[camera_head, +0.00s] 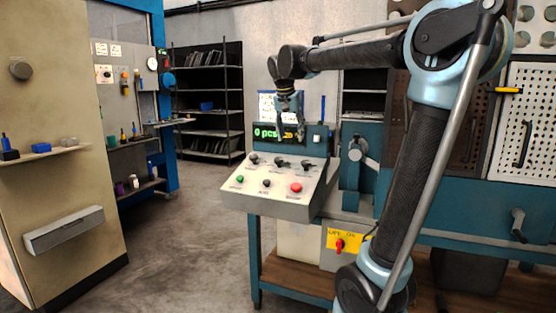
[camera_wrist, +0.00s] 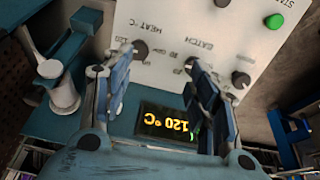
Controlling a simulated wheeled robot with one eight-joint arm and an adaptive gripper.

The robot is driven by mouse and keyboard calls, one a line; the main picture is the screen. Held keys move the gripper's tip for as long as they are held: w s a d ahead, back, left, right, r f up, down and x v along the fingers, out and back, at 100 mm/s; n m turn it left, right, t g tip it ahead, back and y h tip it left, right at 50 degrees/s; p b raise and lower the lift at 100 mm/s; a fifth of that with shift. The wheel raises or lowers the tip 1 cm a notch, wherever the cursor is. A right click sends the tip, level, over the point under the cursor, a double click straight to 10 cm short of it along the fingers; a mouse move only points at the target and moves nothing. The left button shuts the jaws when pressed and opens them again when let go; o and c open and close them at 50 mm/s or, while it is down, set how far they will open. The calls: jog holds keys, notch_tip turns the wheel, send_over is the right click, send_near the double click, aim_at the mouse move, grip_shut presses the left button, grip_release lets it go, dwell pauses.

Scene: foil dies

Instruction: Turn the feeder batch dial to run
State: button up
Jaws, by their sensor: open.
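The batch dial (camera_head: 281,163) is the middle of three dark knobs on the sloped white control panel (camera_head: 232,196). In the wrist view, its dark knob (camera_wrist: 190,61) lies by the word "BATCH", partly covered by the right fingertip. Its pointer setting cannot be read. My gripper (camera_head: 291,139) hangs above the back of the panel, in front of the display, fingers pointing down. In the wrist view, my gripper (camera_wrist: 143,70) is open and empty, its fingers wide apart. No contact with the dial is visible.
The heat dial (camera_wrist: 140,48) and another knob (camera_wrist: 240,80) flank the batch dial. A green button (camera_head: 240,179) and a red button (camera_head: 296,187) sit lower on the panel. The lit display (camera_wrist: 168,122) stands behind. A lever (camera_head: 358,155) is at the panel's right.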

send_near(279, 158)
jog(key=shift+m, duration=0.4)
jog(key=x, duration=0.9)
jog(key=shift+s+a, duration=0.1)
jog(key=shift+s, duration=0.05)
jog(key=c, duration=1.1)
